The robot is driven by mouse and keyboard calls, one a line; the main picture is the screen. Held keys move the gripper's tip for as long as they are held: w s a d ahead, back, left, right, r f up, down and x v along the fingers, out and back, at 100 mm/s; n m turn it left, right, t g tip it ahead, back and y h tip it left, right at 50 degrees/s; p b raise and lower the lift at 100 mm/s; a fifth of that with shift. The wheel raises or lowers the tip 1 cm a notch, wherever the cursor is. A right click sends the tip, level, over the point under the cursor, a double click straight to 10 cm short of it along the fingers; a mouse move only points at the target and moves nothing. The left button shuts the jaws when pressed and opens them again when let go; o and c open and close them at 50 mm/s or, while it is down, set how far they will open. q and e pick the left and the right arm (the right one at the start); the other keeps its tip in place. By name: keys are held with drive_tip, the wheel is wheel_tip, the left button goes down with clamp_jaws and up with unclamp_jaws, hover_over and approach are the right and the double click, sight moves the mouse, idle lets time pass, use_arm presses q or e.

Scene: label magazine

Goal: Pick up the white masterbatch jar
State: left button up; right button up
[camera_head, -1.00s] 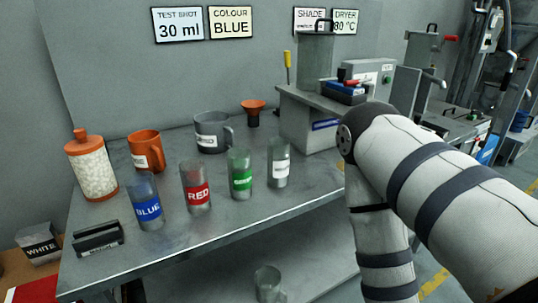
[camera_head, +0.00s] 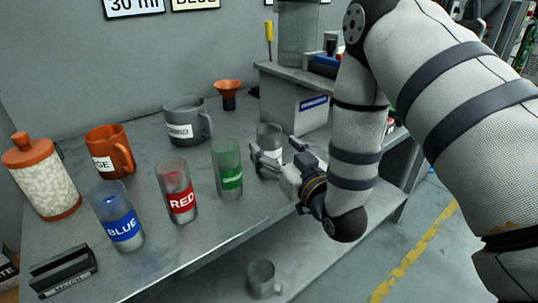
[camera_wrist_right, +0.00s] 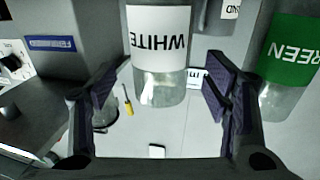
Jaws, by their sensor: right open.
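The white masterbatch jar (camera_head: 269,135) is a clear jar standing upright on the grey bench, at the right end of the jar row. My right gripper (camera_head: 278,153) is at this jar, open, and partly hides its lower part in the head view. In the right wrist view the jar (camera_wrist_right: 158,85) shows upside down with its WHITE label, between the two spread fingers of my right gripper (camera_wrist_right: 158,92). I see a gap on both sides; whether a finger touches it I cannot tell. My left gripper is not in view.
The green jar (camera_head: 227,170) stands close to the left of the gripper. The red jar (camera_head: 177,190) and blue jar (camera_head: 117,215) follow. Behind are a grey mug (camera_head: 187,125), an orange mug (camera_head: 108,150) and an orange funnel (camera_head: 228,92). A grey box (camera_head: 300,105) stands behind right.

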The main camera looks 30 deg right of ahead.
drive_tip(key=w, duration=0.3)
drive_tip(key=shift+w+d, duration=0.15)
drive_tip(key=shift+w, duration=0.15)
drive_tip(key=shift+r, duration=0.1)
drive_tip(key=c, duration=1.4)
drive_tip(key=shift+o, duration=0.2)
